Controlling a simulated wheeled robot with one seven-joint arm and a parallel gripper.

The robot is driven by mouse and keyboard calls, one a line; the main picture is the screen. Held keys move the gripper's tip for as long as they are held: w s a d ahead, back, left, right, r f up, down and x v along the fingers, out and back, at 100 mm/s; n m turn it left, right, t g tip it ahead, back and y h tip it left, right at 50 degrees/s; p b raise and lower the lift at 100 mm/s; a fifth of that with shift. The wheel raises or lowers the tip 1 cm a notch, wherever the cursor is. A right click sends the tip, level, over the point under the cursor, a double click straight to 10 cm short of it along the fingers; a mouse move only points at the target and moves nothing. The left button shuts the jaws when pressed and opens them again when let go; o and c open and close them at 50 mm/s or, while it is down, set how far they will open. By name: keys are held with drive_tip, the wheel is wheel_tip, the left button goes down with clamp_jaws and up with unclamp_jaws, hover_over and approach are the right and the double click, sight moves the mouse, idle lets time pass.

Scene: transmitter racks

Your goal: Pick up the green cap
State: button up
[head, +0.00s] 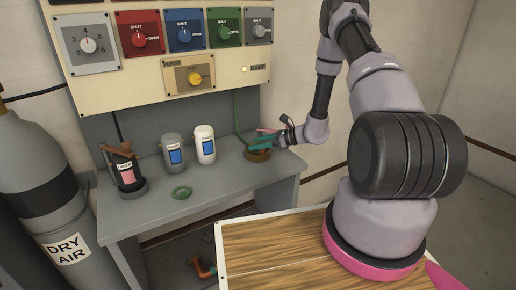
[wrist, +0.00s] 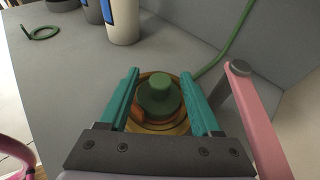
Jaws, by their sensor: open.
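The green cap (wrist: 160,97) is a stepped round piece with a narrower knob on top. In the wrist view it sits upright on a round brass-coloured base (wrist: 181,127). My gripper (wrist: 159,75) is open, with one teal finger on each side of the cap. I cannot tell whether either finger touches it. In the head view my gripper (head: 268,142) is at the right end of the grey bench, over the brown base (head: 258,156). It largely hides the cap there.
The grey bench (head: 225,183) also holds a green ring (head: 181,193), a white canister (head: 204,144), a grey canister (head: 174,153) and a dark pink-labelled bottle (head: 126,170). A green hose (wrist: 233,42) rises behind the base. A pink bar (wrist: 256,122) stands right of my gripper.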

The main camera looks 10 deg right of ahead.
clamp_jaws()
